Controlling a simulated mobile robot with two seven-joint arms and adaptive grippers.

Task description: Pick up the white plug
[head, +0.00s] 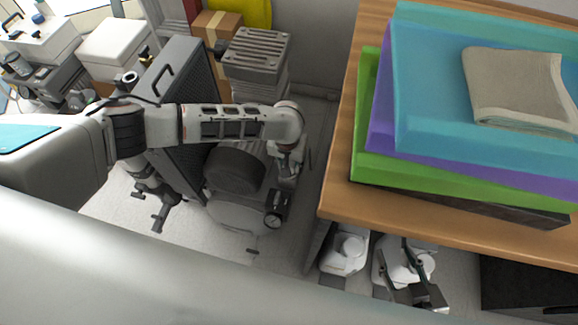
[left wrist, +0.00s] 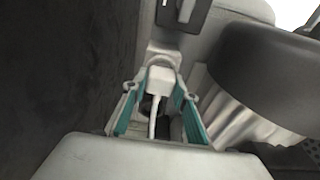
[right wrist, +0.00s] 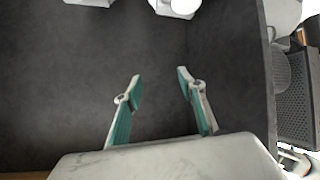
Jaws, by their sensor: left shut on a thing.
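The white plug (left wrist: 160,77) shows in the left wrist view between the teal-lined fingers of my left gripper (left wrist: 161,92). My left gripper is shut on it. A white cord runs from the plug down towards the palm. In the head view my left arm reaches over the compressor, and its wrist points down beside the dark motor; the plug is too small or hidden to make out there. My right gripper (right wrist: 160,80) is open and empty in the right wrist view, in front of a dark surface.
In the head view a compressor with a dark round motor (head: 235,168) and a gauge (head: 272,221) stands under my left arm. A wooden table (head: 342,195) with stacked coloured slabs and a folded cloth (head: 515,85) is at right. White devices (head: 345,252) stand below it.

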